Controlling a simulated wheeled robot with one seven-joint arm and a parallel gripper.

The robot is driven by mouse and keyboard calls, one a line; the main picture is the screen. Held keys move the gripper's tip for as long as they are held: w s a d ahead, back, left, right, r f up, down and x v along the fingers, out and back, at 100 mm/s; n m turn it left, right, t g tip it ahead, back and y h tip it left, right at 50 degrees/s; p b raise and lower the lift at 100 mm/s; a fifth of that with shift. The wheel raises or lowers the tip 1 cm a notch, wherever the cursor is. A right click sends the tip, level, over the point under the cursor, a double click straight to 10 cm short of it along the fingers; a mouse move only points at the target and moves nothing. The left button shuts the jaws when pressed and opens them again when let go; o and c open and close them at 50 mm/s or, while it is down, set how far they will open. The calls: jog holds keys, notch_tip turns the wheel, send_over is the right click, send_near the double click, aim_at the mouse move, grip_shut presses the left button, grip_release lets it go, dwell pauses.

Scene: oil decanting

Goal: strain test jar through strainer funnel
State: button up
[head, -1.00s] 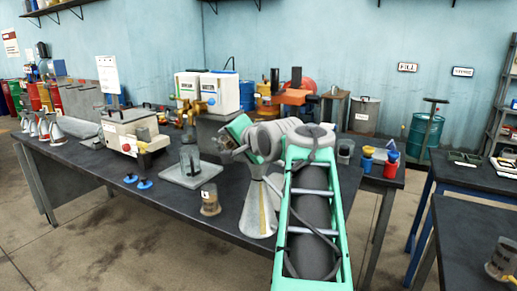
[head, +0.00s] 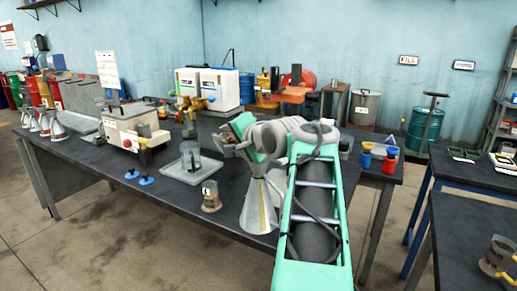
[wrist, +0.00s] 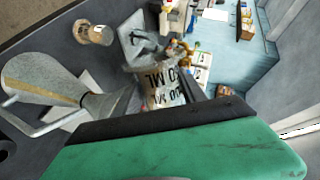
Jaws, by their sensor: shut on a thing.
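My gripper (wrist: 165,88) is shut on a clear jar (wrist: 163,90) with black "ML" lettering, seen in the wrist view. In the head view my gripper (head: 234,148) is above the bench, and the jar is hard to make out there. A grey conical vessel with a yellow stripe (head: 257,208) stands on the bench just below my gripper. It also shows in the wrist view (wrist: 40,80), where a grey flared part, seemingly the strainer funnel (wrist: 112,103), tops its narrow end. The jar is close beside that flare. Whether they touch, and the jar's contents, I cannot tell.
A small jar with brown contents (head: 211,196) stands left of the vessel. Blue stoppers (head: 146,181), a boxy instrument (head: 130,130) and several conical cans (head: 55,125) are further left.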

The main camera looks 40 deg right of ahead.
jog(key=shift+r+m+p, duration=0.3)
jog(key=shift+p, duration=0.4)
jog(key=shift+d+r+m+y+p, duration=0.5)
jog(key=shift+d+m+p, duration=0.15)
jog(key=shift+p, duration=1.65)
jog(key=shift+s+d+f+m+y+p, duration=0.15)
jog(key=shift+f+m+y+p, duration=0.3)
jog(key=shift+p, duration=0.85)
jog(key=shift+w+d+f+m+y+p, duration=0.2)
jog(key=shift+m+p, duration=0.3)
jog(key=shift+p, duration=0.8)
grip_shut()
